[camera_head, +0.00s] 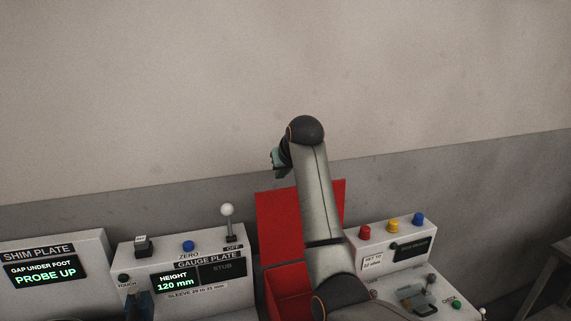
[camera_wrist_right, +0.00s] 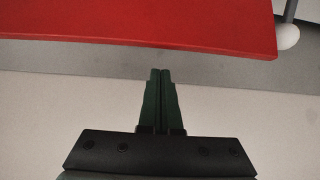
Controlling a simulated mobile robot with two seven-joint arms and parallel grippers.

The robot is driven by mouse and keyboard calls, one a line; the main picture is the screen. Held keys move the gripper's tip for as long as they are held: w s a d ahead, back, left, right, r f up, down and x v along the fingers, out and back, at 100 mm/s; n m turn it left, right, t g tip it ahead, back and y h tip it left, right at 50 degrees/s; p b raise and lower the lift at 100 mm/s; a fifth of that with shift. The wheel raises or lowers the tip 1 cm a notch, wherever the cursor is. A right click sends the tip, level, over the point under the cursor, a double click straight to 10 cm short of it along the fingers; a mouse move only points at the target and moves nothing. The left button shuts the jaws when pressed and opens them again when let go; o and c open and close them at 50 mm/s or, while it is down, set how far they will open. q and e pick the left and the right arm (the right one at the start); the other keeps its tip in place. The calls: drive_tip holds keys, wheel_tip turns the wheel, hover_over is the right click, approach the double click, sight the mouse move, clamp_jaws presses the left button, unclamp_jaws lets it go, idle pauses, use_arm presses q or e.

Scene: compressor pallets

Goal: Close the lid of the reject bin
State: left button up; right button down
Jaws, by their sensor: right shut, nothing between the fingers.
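The red reject bin (camera_head: 287,289) stands at the lower middle of the head view, partly hidden behind my right arm. Its red lid (camera_head: 277,222) stands up, open, at the back of the bin. My right gripper (camera_head: 278,162) is above the lid's top edge, at the left of my wrist. In the right wrist view its green fingers (camera_wrist_right: 162,72) are together with nothing between them. The red lid (camera_wrist_right: 150,22) fills the top of that view, with its edge just beyond the fingertips; a gap shows between them. My left gripper is not in view.
Left of the bin is the gauge plate station (camera_head: 190,270) with a white-knobbed lever (camera_head: 227,210); the shim plate station (camera_head: 55,275) is farther left. Right of the bin is a station with red, yellow and blue buttons (camera_head: 392,226). A bare wall (camera_head: 420,80) rises behind.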

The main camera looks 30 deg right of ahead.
drive_tip(key=shift+s+a+f+p, duration=0.25)
drive_tip(key=shift+s+f+p, duration=0.3)
drive_tip(key=shift+s+f, duration=0.55)
